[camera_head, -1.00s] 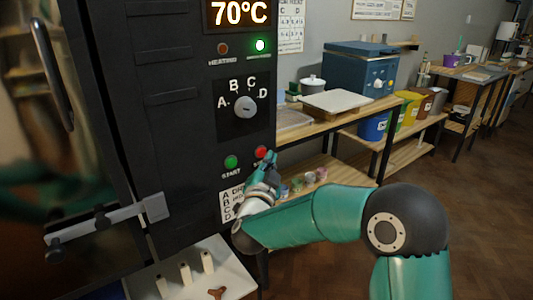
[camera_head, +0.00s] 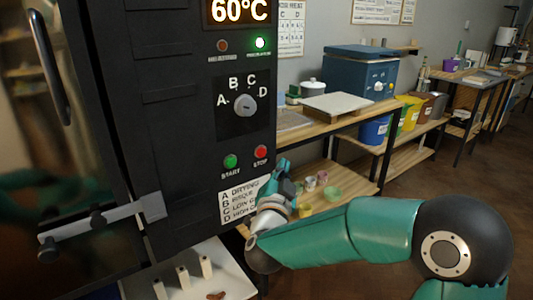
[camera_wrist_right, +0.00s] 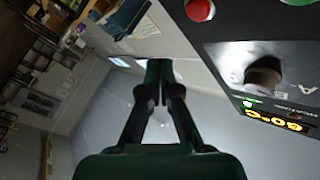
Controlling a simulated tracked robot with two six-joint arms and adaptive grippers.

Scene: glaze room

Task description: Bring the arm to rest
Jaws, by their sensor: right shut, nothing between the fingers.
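My right arm comes in from the right in the head view, and its gripper (camera_head: 282,172) is just below and right of the red stop button (camera_head: 261,152). The gripper is shut and empty, apart from the button. In the right wrist view the closed fingers (camera_wrist_right: 160,78) point away from the camera, with the dial (camera_wrist_right: 263,77) and a red button (camera_wrist_right: 200,9) to their right. The dark kiln panel (camera_head: 190,110) carries a 60°C display (camera_head: 238,11), a lit green lamp (camera_head: 260,43) and a green start button (camera_head: 231,161). My left gripper is not in view.
A wooden bench (camera_head: 338,121) with a lower shelf stands behind the gripper, holding small colored pots (camera_head: 322,177). A white shelf with cone posts (camera_head: 206,267) is below the panel. A long door handle (camera_head: 95,227) juts out at the left. Wooden floor is open at the right.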

